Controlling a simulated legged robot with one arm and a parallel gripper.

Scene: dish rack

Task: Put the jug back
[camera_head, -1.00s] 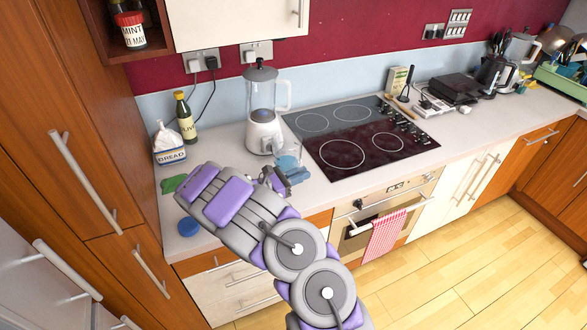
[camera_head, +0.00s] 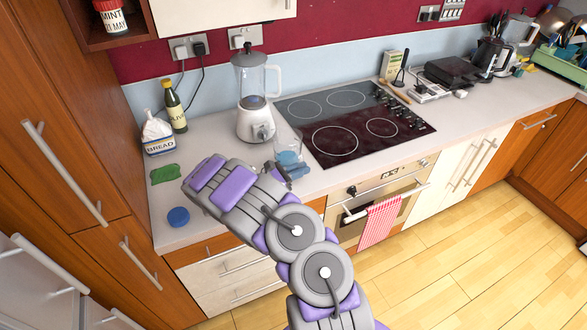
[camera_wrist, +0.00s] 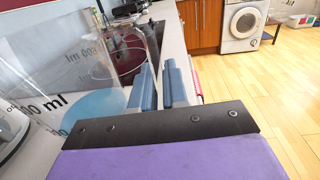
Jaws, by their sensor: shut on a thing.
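The jug is a clear measuring jug (camera_head: 288,142) with a blue patch low on its side, at the counter's front part between blender and hob. In the wrist view its clear wall (camera_wrist: 75,60) fills the left side, with "ml" print and a blue area. My gripper (camera_head: 292,171) is at the jug's near side. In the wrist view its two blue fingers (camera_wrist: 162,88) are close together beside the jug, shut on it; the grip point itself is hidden. I cannot tell whether the jug's base touches the counter.
A blender (camera_head: 254,122) stands just behind and left of the jug. The black hob (camera_head: 350,125) lies to the right. A green cloth (camera_head: 165,174), blue lid (camera_head: 178,217), bread bag (camera_head: 157,138) and olive oil bottle (camera_head: 174,108) are at the left.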

